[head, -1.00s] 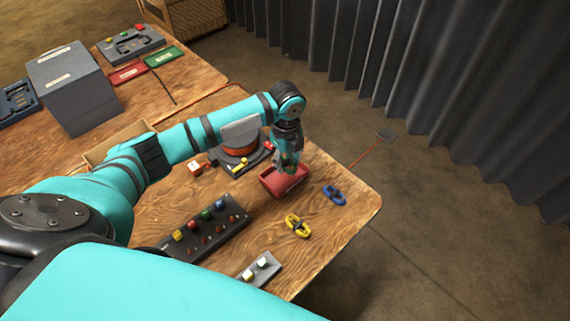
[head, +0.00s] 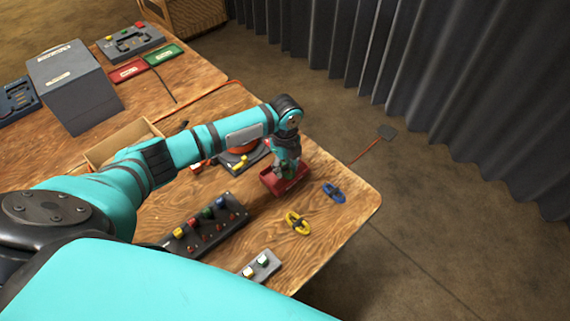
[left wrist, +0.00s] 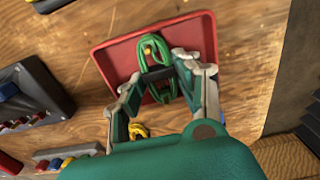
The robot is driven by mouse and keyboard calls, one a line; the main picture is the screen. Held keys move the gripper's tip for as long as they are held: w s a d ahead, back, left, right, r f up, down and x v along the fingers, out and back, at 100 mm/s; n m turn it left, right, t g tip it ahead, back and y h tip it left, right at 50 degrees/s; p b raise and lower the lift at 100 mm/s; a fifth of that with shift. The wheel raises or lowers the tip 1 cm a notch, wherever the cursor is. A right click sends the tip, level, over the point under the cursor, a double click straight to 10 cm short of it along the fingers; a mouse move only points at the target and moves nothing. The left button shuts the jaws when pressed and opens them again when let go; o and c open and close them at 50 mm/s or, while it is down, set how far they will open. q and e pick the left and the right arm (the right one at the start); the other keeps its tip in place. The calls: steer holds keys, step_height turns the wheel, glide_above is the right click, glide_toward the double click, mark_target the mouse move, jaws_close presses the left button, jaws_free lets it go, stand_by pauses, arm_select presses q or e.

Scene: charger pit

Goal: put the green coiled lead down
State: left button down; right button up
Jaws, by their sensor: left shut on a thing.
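My left gripper (head: 285,168) is shut on the green coiled lead (left wrist: 153,50), gripping its dark tie. The lead shows as a bundle of green loops in the left wrist view, and only a little of it (head: 290,173) shows in the head view. Gripper and lead are over the red tray (head: 268,186), which sits near the table's right edge. In the left wrist view the tray (left wrist: 104,60) lies behind the lead. I cannot tell whether the lead touches its floor. My right gripper is not in view.
A yellow coiled lead (head: 297,222) and a blue one (head: 334,192) lie on the table beside the tray. A black panel with coloured knobs (head: 207,225) and a small grey block (head: 261,266) are nearer. The table's right edge is close; bare wood lies around the leads.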

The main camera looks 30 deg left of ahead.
mark_target(285, 168)
arm_select(q)
steer(key=c, duration=0.9)
jaws_free()
step_height(285, 168, up, 13)
steer(key=shift+r, duration=0.1)
